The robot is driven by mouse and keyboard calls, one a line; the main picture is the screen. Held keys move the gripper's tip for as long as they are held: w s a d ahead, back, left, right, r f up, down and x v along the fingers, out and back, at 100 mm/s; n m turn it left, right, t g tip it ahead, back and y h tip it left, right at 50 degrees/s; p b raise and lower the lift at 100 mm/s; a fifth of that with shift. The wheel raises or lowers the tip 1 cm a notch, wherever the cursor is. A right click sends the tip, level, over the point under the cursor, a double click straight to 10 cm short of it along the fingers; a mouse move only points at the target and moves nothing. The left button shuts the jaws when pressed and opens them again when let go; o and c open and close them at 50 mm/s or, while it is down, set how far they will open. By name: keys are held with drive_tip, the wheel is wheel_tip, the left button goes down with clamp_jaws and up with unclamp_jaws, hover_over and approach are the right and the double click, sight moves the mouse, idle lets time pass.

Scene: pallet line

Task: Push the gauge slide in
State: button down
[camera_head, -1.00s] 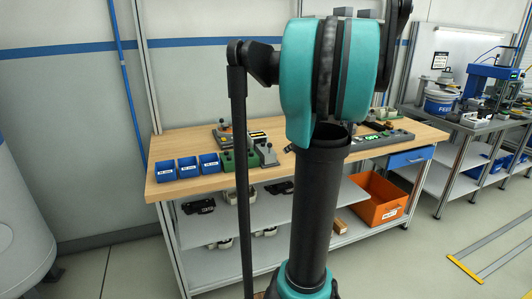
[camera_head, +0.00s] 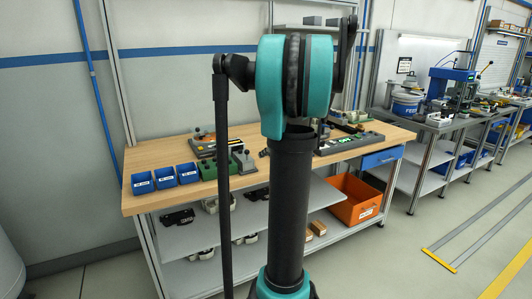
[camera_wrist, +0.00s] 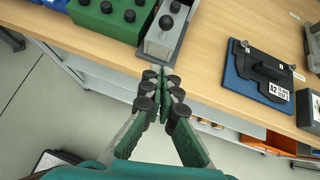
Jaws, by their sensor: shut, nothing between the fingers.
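A grey block with dark round knobs (camera_wrist: 163,42) stands near the front edge of the wooden bench in the wrist view. It sits right beside a green block with black knobs (camera_wrist: 108,16) and may be the gauge slide; I cannot tell for sure. In the head view the grey piece (camera_head: 244,163) shows beside the green block (camera_head: 208,170). My gripper (camera_wrist: 163,76) is shut and empty, its tips close to the near end of the grey block in the picture, over the bench edge. Whether it touches is unclear. My arm hides the gripper in the head view.
A blue plate with a black handled part marked A2 (camera_wrist: 240,73) lies to the right on the bench (camera_wrist: 212,60). Blue bins (camera_head: 165,177) stand at the bench's left. An orange crate (camera_head: 357,207) sits on the lower shelf. Bare wood lies between grey block and blue plate.

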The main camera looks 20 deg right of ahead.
drive_tip(key=w+a+f, duration=0.1)
drive_tip(key=w+f, duration=0.1)
drive_tip(key=w, duration=0.5)
drive_tip(key=shift+w+a+f, duration=0.3)
drive_tip(key=shift+w+a, duration=0.1)
hover_over(243, 155)
drive_tip(key=s, duration=0.2)
drive_tip(key=shift+w+d, duration=0.2)
drive_tip(key=shift+d, duration=0.05)
drive_tip(key=shift+r, duration=0.1)
